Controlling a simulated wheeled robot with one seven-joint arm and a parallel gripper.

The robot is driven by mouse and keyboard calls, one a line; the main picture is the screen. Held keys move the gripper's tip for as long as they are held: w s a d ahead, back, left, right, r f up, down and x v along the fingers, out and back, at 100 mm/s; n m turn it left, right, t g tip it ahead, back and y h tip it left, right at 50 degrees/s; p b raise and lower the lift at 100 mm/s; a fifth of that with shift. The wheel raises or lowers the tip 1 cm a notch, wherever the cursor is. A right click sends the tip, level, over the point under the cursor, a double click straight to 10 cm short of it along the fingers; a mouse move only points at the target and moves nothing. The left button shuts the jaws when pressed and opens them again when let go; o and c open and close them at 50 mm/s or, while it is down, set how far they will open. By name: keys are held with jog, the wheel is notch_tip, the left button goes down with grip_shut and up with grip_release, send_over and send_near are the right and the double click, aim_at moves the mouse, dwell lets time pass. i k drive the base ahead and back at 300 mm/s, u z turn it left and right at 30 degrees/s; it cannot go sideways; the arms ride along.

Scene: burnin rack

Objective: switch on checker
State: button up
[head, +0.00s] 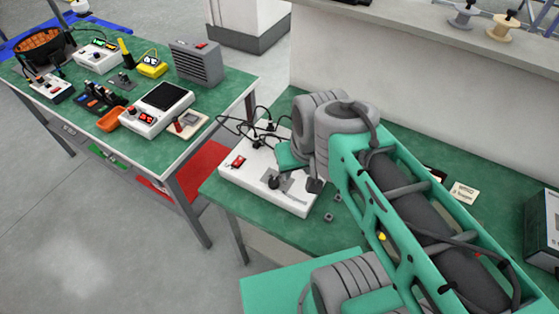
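A white box with a red rocker switch (239,161) and a grey plate on its top, which I take to be the checker (242,178), sits on the green top of the near bench. Black cables run into its back part. My gripper (296,184) is low over the right part of this box, to the right of the red switch and apart from it. My wrist and arm hide the box's right back part. The fingertips are small and dark against the box, so I cannot tell whether they are open or touching it. The switch's position is too small to read.
The left bench holds a white device with a dark screen (166,96), an orange tray (111,119), a grey finned box (196,63) and a yellow meter (151,66). A dark box (542,226) stands at right. Floor separates the benches.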

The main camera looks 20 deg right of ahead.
aim_at(239, 162)
jog(key=u, duration=0.3)
jog(key=k, duration=1.1)
jog(key=u, duration=1.1)
jog(key=i, duration=0.85)
jog(key=z, duration=0.75)
jog(key=i, duration=0.85)
jog(key=z, duration=0.95)
